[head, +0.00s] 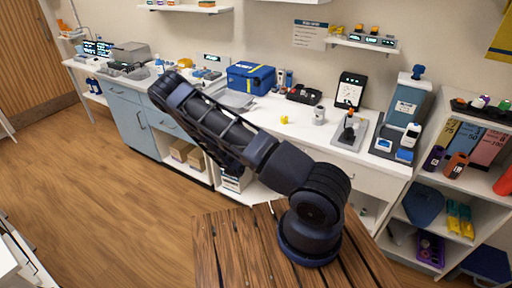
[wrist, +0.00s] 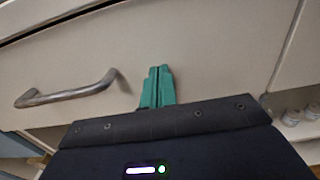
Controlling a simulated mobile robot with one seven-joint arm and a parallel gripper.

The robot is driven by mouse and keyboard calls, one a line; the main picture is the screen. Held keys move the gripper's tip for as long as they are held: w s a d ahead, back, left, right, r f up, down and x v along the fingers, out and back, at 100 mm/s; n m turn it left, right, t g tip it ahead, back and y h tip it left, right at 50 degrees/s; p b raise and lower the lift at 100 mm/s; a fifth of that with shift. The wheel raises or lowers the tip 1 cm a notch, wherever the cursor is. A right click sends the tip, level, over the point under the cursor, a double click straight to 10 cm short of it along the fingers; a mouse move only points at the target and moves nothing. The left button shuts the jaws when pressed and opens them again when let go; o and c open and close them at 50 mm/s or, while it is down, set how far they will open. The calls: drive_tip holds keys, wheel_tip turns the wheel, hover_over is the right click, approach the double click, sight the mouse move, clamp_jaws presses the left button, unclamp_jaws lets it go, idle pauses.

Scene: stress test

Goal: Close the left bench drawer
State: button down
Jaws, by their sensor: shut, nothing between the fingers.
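In the wrist view a cream drawer front (wrist: 200,50) fills most of the picture, with a curved metal bar handle (wrist: 66,92) at the left. A dark line runs along its upper edge at the top left; I cannot tell how far the drawer stands out. My gripper (wrist: 159,72) has green fingers pressed together, with nothing between them. The tips are to the right of the handle and at or very near the drawer front; I cannot tell if they touch. In the head view my arm crosses the bench and hides the gripper and most of this drawer.
The white bench top (head: 290,125) carries a blue case (head: 250,78), a tablet (head: 350,90) and other lab items. Blue cabinets (head: 128,118) stand left, with cardboard boxes (head: 182,151) on an open shelf. A slatted wooden surface (head: 232,255) is in front. Floor at left is clear.

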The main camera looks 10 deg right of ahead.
drive_tip(key=shift+w+d+r, duration=0.15)
drive_tip(key=shift+w+d, duration=0.1)
drive_tip(key=shift+d, duration=0.05)
drive_tip(key=v, duration=1.5)
drive_tip(key=s+d+r+m+g+y, duration=0.1)
drive_tip(key=s+d+r+m+g, duration=0.1)
drive_tip(key=d+r+m+g, duration=0.45)
drive_tip(key=s+d+r+m+g, duration=0.1)
drive_tip(key=s+r+m+g, duration=0.2)
drive_tip(key=r, duration=0.7)
drive_tip(key=s+d+r+m+g+y, duration=0.15)
drive_tip(key=d+r+m+g, duration=0.25)
drive_tip(key=r+m, duration=0.4)
drive_tip(key=s+r+m+t+y, duration=0.5)
drive_tip(key=s+r+m+y, duration=0.4)
drive_tip(key=s+r, duration=1.1)
wheel_tip(320, 180, up, 3)
drive_tip(key=shift+s+y, duration=0.25)
drive_tip(key=shift+y, duration=0.4)
